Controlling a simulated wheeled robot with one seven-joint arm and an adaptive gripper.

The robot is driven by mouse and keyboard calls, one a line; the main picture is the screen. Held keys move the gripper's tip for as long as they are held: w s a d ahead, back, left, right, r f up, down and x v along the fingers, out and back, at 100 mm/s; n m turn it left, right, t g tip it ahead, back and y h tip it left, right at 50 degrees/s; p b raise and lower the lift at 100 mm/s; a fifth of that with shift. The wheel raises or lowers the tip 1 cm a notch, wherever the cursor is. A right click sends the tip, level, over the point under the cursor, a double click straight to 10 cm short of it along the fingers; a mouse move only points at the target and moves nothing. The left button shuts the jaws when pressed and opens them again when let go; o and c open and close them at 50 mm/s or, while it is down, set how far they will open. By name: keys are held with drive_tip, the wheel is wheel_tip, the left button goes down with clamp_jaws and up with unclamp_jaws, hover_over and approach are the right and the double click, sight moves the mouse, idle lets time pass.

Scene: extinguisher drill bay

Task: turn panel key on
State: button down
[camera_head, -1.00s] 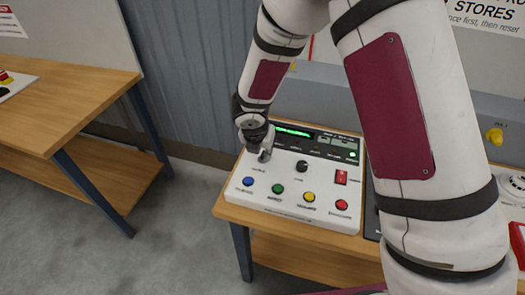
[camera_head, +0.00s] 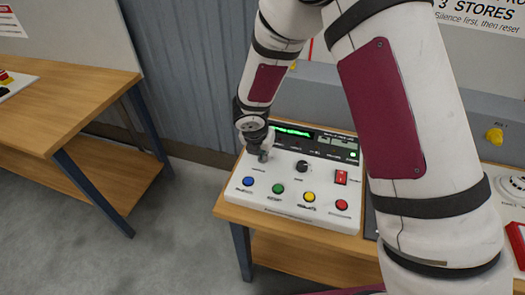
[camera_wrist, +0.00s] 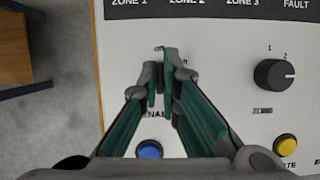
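The white control panel (camera_head: 290,190) lies on a wooden bench, and it also shows in the wrist view (camera_wrist: 225,100). The grey panel key (camera_wrist: 168,66) stands at the panel's upper left, above the partly covered ENABLE label. My gripper (camera_wrist: 166,84) points down at the panel with its teal fingers drawn close on either side of the key. It appears shut on the key, though the contact is partly hidden. In the head view my gripper (camera_head: 263,154) is over the panel's left part and covers most of the key.
Blue (camera_head: 248,182), green (camera_head: 278,188), yellow (camera_head: 309,197) and red (camera_head: 342,204) buttons line the panel's front. Another wooden table (camera_head: 70,95) stands at left.

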drive_tip(key=m+h+b, duration=0.1)
drive_tip(key=m, duration=0.2)
drive_tip(key=m+g+b, duration=0.1)
drive_tip(key=m, duration=0.1)
drive_tip(key=shift+w+a+f+m+h+b, duration=0.1)
drive_tip(key=shift+w+m+h+b, duration=0.05)
drive_tip(key=shift+m+h+b, duration=0.25)
drive_tip(key=m+g+b, duration=0.1)
drive_tip(key=m, duration=0.1)
drive_tip(key=m+g+b, duration=0.1)
drive_tip(key=m, duration=0.2)
drive_tip(key=shift+m+h, duration=0.3)
drive_tip(key=shift+h, duration=0.1)
drive_tip(key=c, duration=1.8)
unclamp_jaws()
drive_tip(key=w+v, duration=0.1)
drive_tip(key=v, duration=1.1)
drive_tip(key=shift+s, duration=0.35)
